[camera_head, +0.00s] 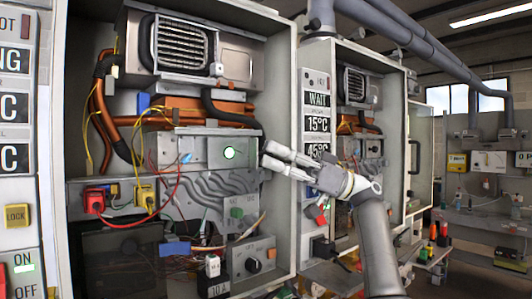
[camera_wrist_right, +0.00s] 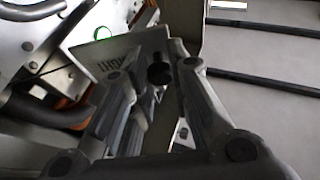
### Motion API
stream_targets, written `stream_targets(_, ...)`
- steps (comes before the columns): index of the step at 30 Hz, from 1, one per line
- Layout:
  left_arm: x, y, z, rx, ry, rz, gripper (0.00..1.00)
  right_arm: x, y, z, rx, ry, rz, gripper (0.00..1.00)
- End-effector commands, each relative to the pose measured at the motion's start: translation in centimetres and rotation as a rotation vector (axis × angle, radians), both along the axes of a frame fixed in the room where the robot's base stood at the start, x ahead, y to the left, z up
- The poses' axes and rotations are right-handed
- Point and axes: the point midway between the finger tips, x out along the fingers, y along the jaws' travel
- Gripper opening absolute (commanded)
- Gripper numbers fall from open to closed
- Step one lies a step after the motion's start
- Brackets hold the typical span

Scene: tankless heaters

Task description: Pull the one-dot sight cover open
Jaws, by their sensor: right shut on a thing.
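The sight cover (camera_wrist_right: 125,52) is a grey plate with partly visible dark lettering in the right wrist view. A dark round knob (camera_wrist_right: 160,73) sits at its edge, between the fingers of my right gripper (camera_wrist_right: 158,80). The gripper is shut on the knob. Part of a green-lit ring shows past the plate's edge. In the head view my right gripper (camera_head: 265,155) is at the right edge of the grey panel (camera_head: 205,152), beside a round green light (camera_head: 229,152). I cannot make out any dot mark. My left gripper is not in view.
The panel sits inside an open heater cabinet (camera_head: 282,80) with orange pipes, hoses and loose wires. A grey box with a black knob (camera_head: 254,266) is below. A second open cabinet (camera_head: 397,120) stands to the right, close behind my right arm.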

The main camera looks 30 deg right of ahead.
Motion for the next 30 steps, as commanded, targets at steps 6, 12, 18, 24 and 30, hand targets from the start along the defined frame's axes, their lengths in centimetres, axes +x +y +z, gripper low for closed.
stream_targets(6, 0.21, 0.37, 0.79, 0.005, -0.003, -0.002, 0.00, 0.07, -0.41, 0.09, -0.002, 0.002, 0.049, 0.00)
stream_targets(12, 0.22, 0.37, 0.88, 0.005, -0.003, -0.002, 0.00, 0.09, -0.50, 0.01, -0.002, 0.000, 0.061, 0.00)
stream_targets(18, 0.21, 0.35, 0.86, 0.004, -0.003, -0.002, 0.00, 0.09, -0.48, -0.01, -0.002, -0.001, 0.062, 0.00)
stream_targets(24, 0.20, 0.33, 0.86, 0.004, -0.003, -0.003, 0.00, 0.09, -0.47, -0.01, -0.002, -0.001, 0.062, 0.29)
stream_targets(30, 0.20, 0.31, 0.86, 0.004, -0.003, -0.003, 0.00, 0.09, -0.46, 0.00, -0.001, 0.000, 0.063, 0.42)
